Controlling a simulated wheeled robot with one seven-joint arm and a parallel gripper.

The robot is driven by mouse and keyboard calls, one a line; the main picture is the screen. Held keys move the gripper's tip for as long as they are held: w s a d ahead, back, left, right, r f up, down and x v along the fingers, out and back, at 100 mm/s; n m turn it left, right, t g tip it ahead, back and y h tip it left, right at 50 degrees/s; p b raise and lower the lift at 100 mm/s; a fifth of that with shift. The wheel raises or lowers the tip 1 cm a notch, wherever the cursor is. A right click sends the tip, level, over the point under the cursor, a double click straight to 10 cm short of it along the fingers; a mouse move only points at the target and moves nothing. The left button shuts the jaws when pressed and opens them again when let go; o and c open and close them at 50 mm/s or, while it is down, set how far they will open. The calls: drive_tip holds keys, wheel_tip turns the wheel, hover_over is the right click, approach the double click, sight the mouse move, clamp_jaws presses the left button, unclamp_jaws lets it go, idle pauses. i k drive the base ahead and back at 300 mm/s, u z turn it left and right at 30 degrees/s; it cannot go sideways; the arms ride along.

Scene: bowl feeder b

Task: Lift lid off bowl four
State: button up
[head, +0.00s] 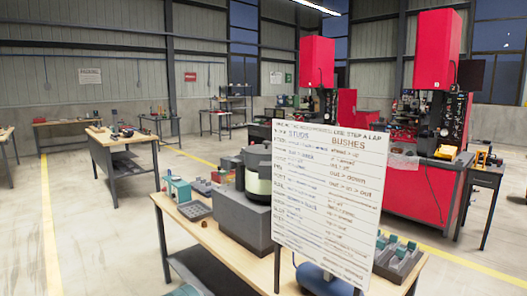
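A bowl-like round unit (258,184), pale green with a dark band, sits on a grey block (243,219) on the near wooden bench (207,232). Its right side is partly hidden by a white sign board. I cannot tell whether a lid is on it, and I can make out no number on it. No other bowl can be told for sure. My gripper is not in view.
The sign board (328,190), headed STUDS and BUSHES, stands before the bench. Teal and grey fixtures (178,189) lie left of the block; grey-green blocks (398,255) lie right. A blue rounded object (325,281) is below the board. Open floor (100,245) lies left.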

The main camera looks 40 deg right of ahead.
sight(266, 149)
drive_tip(key=z, duration=0.05)
drive_tip(key=i, duration=2.85)
drive_tip(key=z, duration=2.3)
